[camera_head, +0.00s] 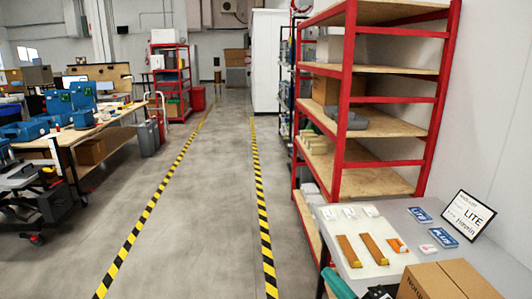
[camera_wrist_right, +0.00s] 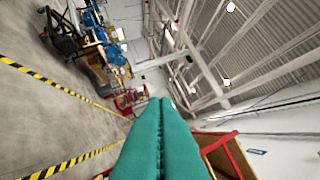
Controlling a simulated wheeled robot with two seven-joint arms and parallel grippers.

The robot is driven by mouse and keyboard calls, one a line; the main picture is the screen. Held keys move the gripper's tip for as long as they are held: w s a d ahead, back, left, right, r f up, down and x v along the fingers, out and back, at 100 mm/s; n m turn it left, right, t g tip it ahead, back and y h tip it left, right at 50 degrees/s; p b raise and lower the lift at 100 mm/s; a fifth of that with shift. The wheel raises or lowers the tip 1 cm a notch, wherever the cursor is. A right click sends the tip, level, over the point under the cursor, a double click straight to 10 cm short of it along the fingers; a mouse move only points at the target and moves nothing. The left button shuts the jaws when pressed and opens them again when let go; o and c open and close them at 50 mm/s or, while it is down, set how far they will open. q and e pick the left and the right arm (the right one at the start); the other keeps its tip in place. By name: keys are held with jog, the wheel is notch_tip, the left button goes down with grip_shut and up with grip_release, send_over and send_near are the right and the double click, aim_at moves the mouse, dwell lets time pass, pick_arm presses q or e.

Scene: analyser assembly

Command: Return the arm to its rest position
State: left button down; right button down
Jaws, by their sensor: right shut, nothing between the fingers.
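My right gripper shows in the right wrist view as two teal fingers (camera_wrist_right: 160,102) pressed together, with nothing between them. In that view the fingers point towards the far end of the room, with the ceiling on the right and the floor on the left. My left gripper is not in view.
A grey table (camera_head: 412,213) at the right carries brown strips, blue cards and a framed sign (camera_head: 468,216). A red shelf rack (camera_head: 346,110) stands behind it. A workbench (camera_head: 75,135) with blue devices is at the left. The aisle between the striped floor lines is clear.

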jog(key=s+d+f+m+g+h, duration=0.35)
jog(key=d+f+m+h, duration=0.55)
jog(key=f+m+h, duration=0.45)
jog(key=s+a+f+m+g+y, duration=0.1)
jog(key=s+f+m+g, duration=0.2)
jog(key=s+f+g, duration=0.5)
jog(key=s+f+m+g+y, duration=0.1)
jog(key=s+f+m+g, duration=0.2)
jog(key=s, duration=1)
notch_tip(320, 180, down, 25)
jog(key=g, duration=0.1)
jog(key=s+d+f+g, duration=0.1)
jog(key=s+d+f, duration=0.1)
jog(key=s+f, duration=1.5)
jog(key=shift+s+d+f+n, duration=0.15)
jog(key=shift+d+n, duration=0.2)
jog(key=shift+n, duration=0.1)
